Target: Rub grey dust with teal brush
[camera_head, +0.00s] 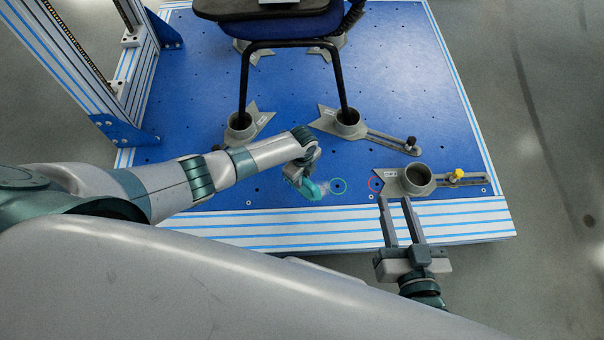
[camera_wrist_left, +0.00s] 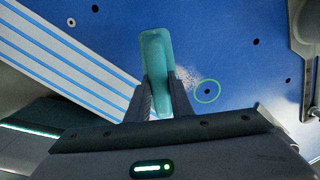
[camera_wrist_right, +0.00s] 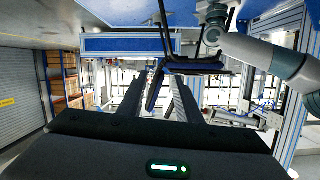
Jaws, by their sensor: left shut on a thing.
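The teal brush (camera_head: 312,190) is held in my left gripper (camera_head: 302,178), low over the blue plate. In the left wrist view the brush (camera_wrist_left: 155,52) lies lengthwise between the two fingers, which are shut on it. The grey dust (camera_wrist_left: 188,77) is a pale speckled patch on the blue surface, just right of the brush and beside a green ring. In the head view the dust (camera_head: 322,188) is small, right beside the brush; I cannot tell whether they touch. My right gripper (camera_head: 396,201) is open and empty, its fingers pointing toward a grey cup-shaped fixture.
The grey fixture (camera_head: 418,180) with a yellow knob stands at the right. A chair's black legs (camera_head: 243,85) stand in similar cups. A striped profile (camera_head: 270,228) edges the plate.

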